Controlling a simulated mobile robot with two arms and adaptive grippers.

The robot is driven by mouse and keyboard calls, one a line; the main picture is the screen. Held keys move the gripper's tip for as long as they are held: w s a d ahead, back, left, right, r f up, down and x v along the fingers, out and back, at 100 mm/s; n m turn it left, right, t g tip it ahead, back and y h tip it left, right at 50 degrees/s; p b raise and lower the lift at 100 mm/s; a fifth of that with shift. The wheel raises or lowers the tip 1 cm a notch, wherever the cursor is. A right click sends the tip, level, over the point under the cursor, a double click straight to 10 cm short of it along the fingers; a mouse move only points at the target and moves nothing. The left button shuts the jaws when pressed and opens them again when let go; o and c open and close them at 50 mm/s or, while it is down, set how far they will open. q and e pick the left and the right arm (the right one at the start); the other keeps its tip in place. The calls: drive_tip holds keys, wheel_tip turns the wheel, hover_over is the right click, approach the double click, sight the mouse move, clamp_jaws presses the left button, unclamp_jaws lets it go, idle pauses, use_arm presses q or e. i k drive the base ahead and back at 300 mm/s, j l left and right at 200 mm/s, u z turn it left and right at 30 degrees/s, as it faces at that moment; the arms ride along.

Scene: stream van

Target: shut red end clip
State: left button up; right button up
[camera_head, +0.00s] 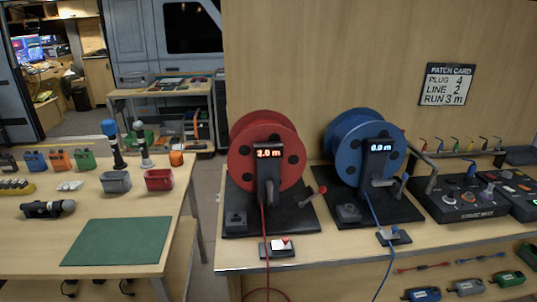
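The red cable reel (266,150) stands on a black base on the wooden bench. A red cable (263,218) runs down from it to a small dark end clip (277,247) with a red and white top, near the bench's front edge. The cable passes on over the edge and hangs in a loop below. The clip is too small to tell whether it is open or shut. Neither of my grippers is in view.
A blue reel (363,145) with its own clip (394,236) stands to the right. A stage box (466,199) is farther right. On the left, a table holds a green mat (118,241) and red bin (159,180). A gap separates table and bench.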

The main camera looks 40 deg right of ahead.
sight(284, 244)
drive_tip(key=z, duration=1.25)
